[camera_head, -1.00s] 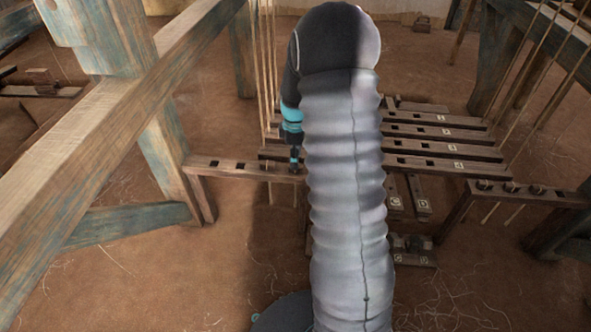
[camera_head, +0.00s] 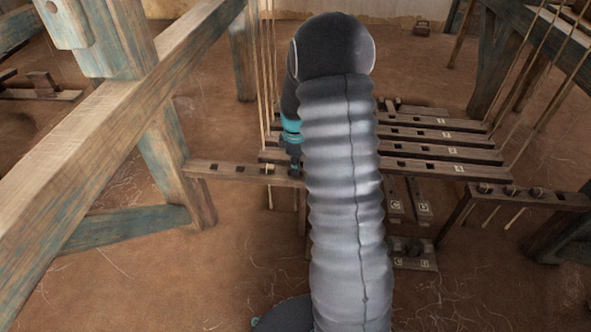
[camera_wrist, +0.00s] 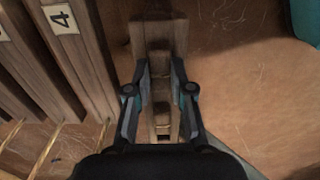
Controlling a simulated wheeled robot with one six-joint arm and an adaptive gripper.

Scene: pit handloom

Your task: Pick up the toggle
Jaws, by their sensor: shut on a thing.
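A small wooden toggle (camera_wrist: 160,72) sits between my fingertips in the wrist view, over a narrow wooden rail. My gripper (camera_wrist: 160,68) points down and is shut on this toggle, with one finger on each side. The fingers hide part of its sides, and I cannot tell if it is clear of the rail. In the head view my gripper (camera_head: 295,172) is at the right end of the holed rail (camera_head: 222,170), and my arm hides what it holds.
A pale knob (camera_head: 268,168) sits on the rail just left of my gripper. Several numbered treadles (camera_head: 440,151) lie close on the right. A second rail (camera_head: 560,199) carries dark knobs. A thick loom post (camera_head: 170,160) and cords (camera_head: 265,70) stand on the left.

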